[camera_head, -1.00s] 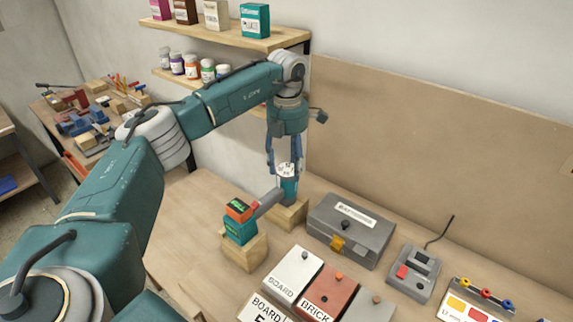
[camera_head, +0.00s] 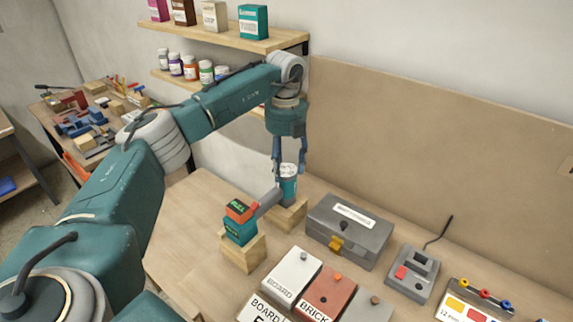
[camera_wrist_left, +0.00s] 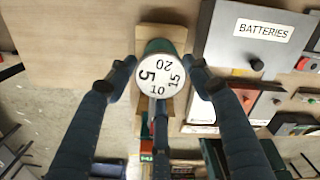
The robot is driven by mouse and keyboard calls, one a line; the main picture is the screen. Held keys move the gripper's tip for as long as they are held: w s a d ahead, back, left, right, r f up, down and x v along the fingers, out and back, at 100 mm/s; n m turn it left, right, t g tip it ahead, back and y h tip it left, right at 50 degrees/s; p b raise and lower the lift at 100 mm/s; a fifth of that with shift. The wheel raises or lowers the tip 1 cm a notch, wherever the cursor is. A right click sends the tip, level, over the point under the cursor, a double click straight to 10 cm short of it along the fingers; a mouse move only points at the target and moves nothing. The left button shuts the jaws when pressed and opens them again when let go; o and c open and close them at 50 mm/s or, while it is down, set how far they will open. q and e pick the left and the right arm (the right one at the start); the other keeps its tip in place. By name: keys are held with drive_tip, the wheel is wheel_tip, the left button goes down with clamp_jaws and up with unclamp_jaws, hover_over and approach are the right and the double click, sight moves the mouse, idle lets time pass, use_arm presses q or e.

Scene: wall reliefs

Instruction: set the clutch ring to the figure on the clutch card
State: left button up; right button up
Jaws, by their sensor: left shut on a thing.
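The clutch ring (camera_head: 288,169), with a white face, is at the top of the upright teal end of a drill (camera_head: 289,190). In the left wrist view the ring's face (camera_wrist_left: 161,78) shows 5, 10, 15 and 20, the 5 largest. My left gripper (camera_head: 284,171) points down from above and is shut on the ring, one finger on each side. The drill's grey handle (camera_head: 267,201) leads to its teal and orange base. A white card (camera_head: 266,308) reading BOARD is cut off at the bottom edge, its figure only partly visible. My right gripper is out of view.
Wooden blocks (camera_head: 242,253) support the drill. A grey BATTERIES case (camera_head: 348,232) stands close to its right. White BOARD (camera_head: 292,273) and red BRICK (camera_head: 327,293) boxes are in front. A grey device (camera_head: 413,272) is farther right. Shelves hang behind my arm.

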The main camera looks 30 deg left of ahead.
sight(283, 169)
use_arm(q)
drive_tip(key=shift+a+r+n, duration=0.1)
drive_tip(key=shift+a+n, duration=0.1)
drive_tip(key=shift+n, duration=0.6)
drive_tip(key=o, duration=1.2)
drive_tip(key=shift+a, duration=0.1)
drive_tip(key=shift+c, duration=0.2)
wheel_tip(283, 169, up, 12)
drive_tip(key=shift+s, duration=0.1)
